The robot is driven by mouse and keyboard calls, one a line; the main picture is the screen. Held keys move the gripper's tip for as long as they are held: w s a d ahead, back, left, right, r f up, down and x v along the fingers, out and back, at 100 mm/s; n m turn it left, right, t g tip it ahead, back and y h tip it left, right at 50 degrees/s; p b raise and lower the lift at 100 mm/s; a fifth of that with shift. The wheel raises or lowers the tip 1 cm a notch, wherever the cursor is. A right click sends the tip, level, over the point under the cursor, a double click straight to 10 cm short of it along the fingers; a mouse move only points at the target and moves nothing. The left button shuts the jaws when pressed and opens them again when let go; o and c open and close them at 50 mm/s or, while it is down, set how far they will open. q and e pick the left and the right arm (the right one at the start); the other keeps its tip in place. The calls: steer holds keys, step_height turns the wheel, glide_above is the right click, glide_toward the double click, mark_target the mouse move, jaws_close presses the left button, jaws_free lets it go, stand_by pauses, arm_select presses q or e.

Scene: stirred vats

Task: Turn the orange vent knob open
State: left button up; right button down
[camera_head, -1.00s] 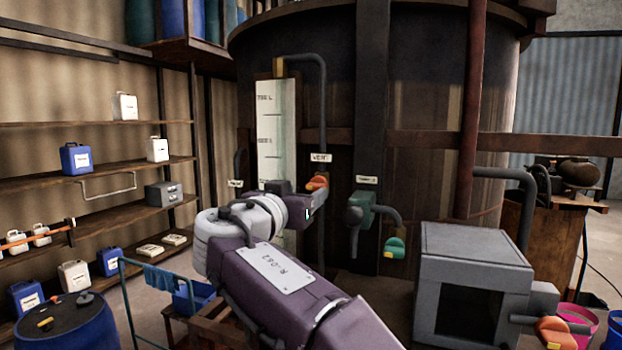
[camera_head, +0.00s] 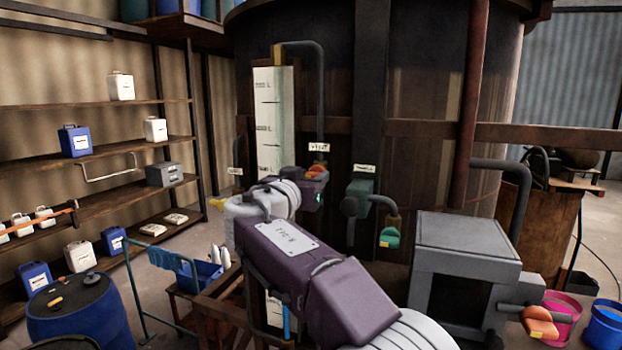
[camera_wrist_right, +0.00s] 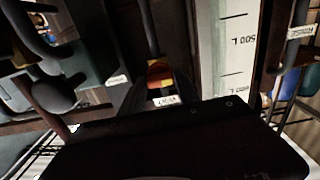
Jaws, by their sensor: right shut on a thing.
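The orange vent knob (camera_head: 317,168) sits on a pipe of the large dark vat, just under the small white VENT label (camera_head: 319,147). My right gripper (camera_head: 318,184) is at the knob, shut on it; the arm and wrist hide part of the contact. In the right wrist view the orange knob (camera_wrist_right: 160,72) shows beyond the dark gripper body, with the label (camera_wrist_right: 164,100) close below it. The exact angle of the knob is hard to tell. My left gripper is not in view.
A green-handled valve (camera_head: 389,234) hangs right of the vent pipe. A grey box (camera_head: 466,270) with another orange handle (camera_head: 540,321) stands at lower right. A pale level gauge (camera_head: 268,120) is left of the vent pipe. Shelves with jugs (camera_head: 75,140) line the left.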

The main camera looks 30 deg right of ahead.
steer(key=n+b, duration=0.4)
steer(key=n, duration=0.8)
steer(key=shift+n, duration=0.3)
steer(key=n, duration=0.5)
stand_by(0.7)
steer(key=c, duration=0.9)
jaws_free()
steer(key=shift+w, duration=0.1)
